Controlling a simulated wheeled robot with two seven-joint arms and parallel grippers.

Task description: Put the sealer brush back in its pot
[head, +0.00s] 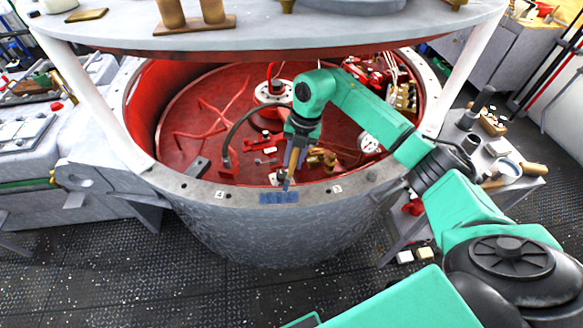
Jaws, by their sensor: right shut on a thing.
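My right arm reaches in from the right, and its gripper (293,150) is over the near rim of the big round housing. It is shut on a slim brush-like thing (291,163) with a tan upper part and a dark lower end, taken as the sealer brush. The brush hangs nearly upright, its lower end just above or at a blue patch (268,198) on the rim; I cannot tell if they touch. A pale round pot (510,171) stands on the side table at right; I cannot tell if it is the sealer pot. My left gripper is not in view.
The grey housing (230,225) has a red interior with hoses and small parts. A round plate (300,36) hangs above it on white posts. The side table (528,181) at right holds dark cylinders and blocks. A grey bench with tools (35,130) is at left.

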